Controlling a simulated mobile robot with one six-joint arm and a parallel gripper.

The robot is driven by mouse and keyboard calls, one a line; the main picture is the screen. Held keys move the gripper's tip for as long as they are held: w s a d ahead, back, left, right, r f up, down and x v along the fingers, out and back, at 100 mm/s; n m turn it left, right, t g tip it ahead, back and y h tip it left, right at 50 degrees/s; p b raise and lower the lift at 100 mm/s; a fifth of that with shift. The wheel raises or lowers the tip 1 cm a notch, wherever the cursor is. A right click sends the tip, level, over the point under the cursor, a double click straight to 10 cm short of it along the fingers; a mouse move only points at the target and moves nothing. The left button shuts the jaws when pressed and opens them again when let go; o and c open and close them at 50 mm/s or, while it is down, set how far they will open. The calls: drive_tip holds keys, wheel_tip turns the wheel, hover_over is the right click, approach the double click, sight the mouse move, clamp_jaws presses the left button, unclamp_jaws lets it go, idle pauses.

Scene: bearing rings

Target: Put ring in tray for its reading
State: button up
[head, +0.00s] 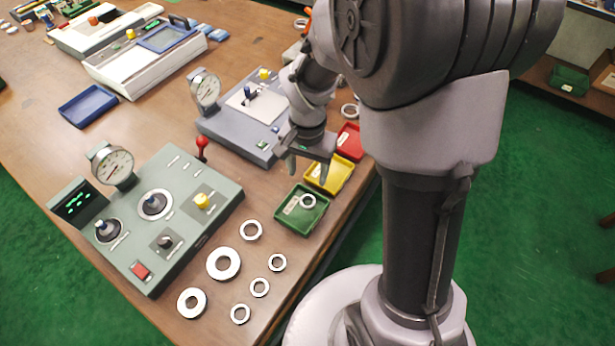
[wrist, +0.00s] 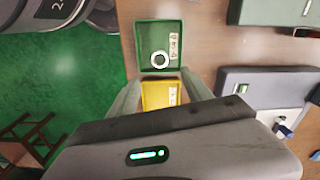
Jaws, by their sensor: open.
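A small steel ring (head: 307,201) lies inside the green tray (head: 291,222). The ring also shows in the wrist view (wrist: 160,60), in the lower middle of the green tray (wrist: 146,34). The yellow tray (head: 316,184) and the red tray (head: 352,130) stand in a row behind the green one. My gripper (head: 308,176) is open and empty above the yellow tray. In the wrist view its fingers show on both sides of the yellow tray (wrist: 158,104), which my gripper body partly hides. The green-grey gauge station (head: 185,240) has a dial (head: 113,165) and a small dark display (head: 76,203).
Several loose rings, including a large one (head: 223,264), lie on the table in front of the gauge station. A second grey station with a dial (head: 206,88) stands behind the trays' left side. A blue tray (head: 88,106) lies farther back. The table's right edge runs close beside the trays.

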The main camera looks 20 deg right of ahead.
drive_tip(key=s+a+r+n+t+y, duration=0.1)
drive_tip(key=s+a+r+n+t, duration=0.1)
drive_tip(key=s+r, duration=0.5)
drive_tip(key=s+a+r+n+t+y, duration=0.1)
drive_tip(key=s+a+r+n+t, duration=0.1)
drive_tip(key=s+r, duration=0.5)
wheel_tip(320, 180, up, 4)
drive_tip(key=shift+a+r+t, duration=0.2)
drive_tip(key=shift+a+t, duration=0.7)
drive_tip(key=shift+a, duration=0.05)
drive_tip(key=shift+s, duration=0.1)
